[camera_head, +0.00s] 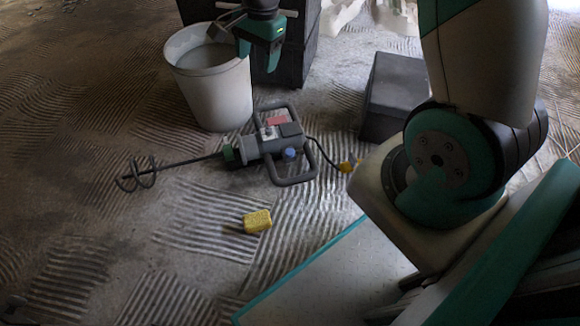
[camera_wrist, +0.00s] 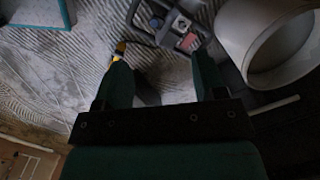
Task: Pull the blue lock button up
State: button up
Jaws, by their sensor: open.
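The grey paddle mixer (camera_head: 262,147) lies on the combed plaster floor, its twisted paddle rod pointing left. The blue lock button (camera_head: 289,153) sits on its body, near the lower side of the looped handle frame. My gripper (camera_head: 257,58) hangs above and behind the mixer, beside the bucket's rim, with its fingers pointing down and apart. In the wrist view, the two green fingers (camera_wrist: 160,62) are spread with nothing between them. Part of the mixer (camera_wrist: 180,24) shows there at the top edge, beyond the fingertips.
A white bucket (camera_head: 222,98) stands left of my gripper and also shows in the wrist view (camera_wrist: 237,45). A dark block (camera_head: 395,90) stands right of the mixer. A yellow plug (camera_head: 346,167) ends the cable.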

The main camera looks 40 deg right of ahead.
aim_at(290, 152)
jog(key=w+d+f+m+h+b, duration=0.1)
jog(key=d+f+m+b, duration=0.3)
jog(key=f, duration=0.6)
jog(key=w+d+f+m+b, duration=0.1)
jog(key=d+f+m+b, duration=0.3)
jog(key=f, duration=0.7)
jog(key=w+d+f+m+h+b, duration=0.1)
jog(key=w+d+f+m+b, duration=0.15)
jog(key=f+b, duration=0.55)
jog(key=shift+g, duration=0.3)
jog(key=f+b, duration=0.2)
jog(key=f, duration=0.4)
jog(key=f+b, duration=0.3)
jog(key=f, duration=0.4)
jog(key=f+b, duration=0.2)
jog(key=f, duration=0.4)
jog(key=shift+s+d+f, duration=0.25)
jog(key=shift+s+d, duration=0.15)
grip_shut()
notch_tip(290, 152, up, 2)
jog(key=p, duration=0.3)
jog(key=shift+r+n, duration=0.2)
jog(key=shift+n, duration=0.05)
jog(key=shift+f, duration=0.1)
grip_release()
